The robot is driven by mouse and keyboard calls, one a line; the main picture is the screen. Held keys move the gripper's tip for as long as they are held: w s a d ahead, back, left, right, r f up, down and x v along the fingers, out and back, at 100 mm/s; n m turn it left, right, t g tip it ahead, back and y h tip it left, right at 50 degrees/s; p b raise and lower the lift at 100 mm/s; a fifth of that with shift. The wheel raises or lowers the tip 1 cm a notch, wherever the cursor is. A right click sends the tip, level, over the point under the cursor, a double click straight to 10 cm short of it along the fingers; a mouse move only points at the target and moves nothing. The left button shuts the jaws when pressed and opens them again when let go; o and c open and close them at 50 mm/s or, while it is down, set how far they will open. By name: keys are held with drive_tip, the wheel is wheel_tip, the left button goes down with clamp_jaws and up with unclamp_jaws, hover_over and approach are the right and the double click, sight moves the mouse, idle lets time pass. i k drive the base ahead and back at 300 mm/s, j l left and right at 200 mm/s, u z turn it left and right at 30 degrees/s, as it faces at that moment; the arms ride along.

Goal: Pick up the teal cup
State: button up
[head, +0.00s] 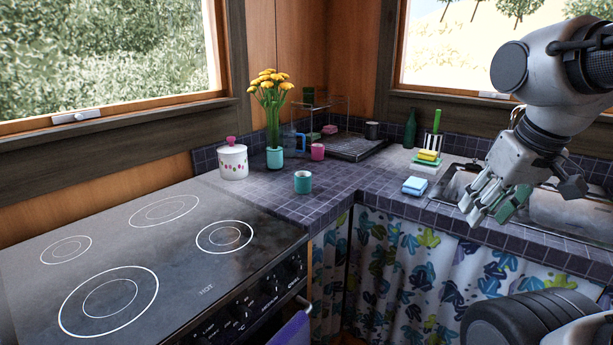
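The teal cup (303,183) stands upright on the tiled counter (325,205), near the inner corner and just right of the stove. It is in full view with nothing on top of it. My gripper (474,211) is at the right, in front of the sink area, well apart from the cup. Its fingers point down and left. They overlap in this view, so I cannot tell how wide they are. A green object (512,203) shows right behind or beside the fingers; I cannot tell if it touches them.
A flower vase (275,158), a white lidded pot (232,162) and a pink cup (317,152) stand behind the cup. A dish rack (355,148) is farther back. The black stove (150,255) is empty.

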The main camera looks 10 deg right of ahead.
sight(303, 178)
drive_tip(key=i+l+u, duration=0.2)
drive_tip(key=l+u, duration=0.2)
drive_tip(key=i+l+u, duration=0.1)
drive_tip(key=l+u, duration=0.65)
drive_tip(key=l, duration=0.2)
drive_tip(key=i, duration=0.05)
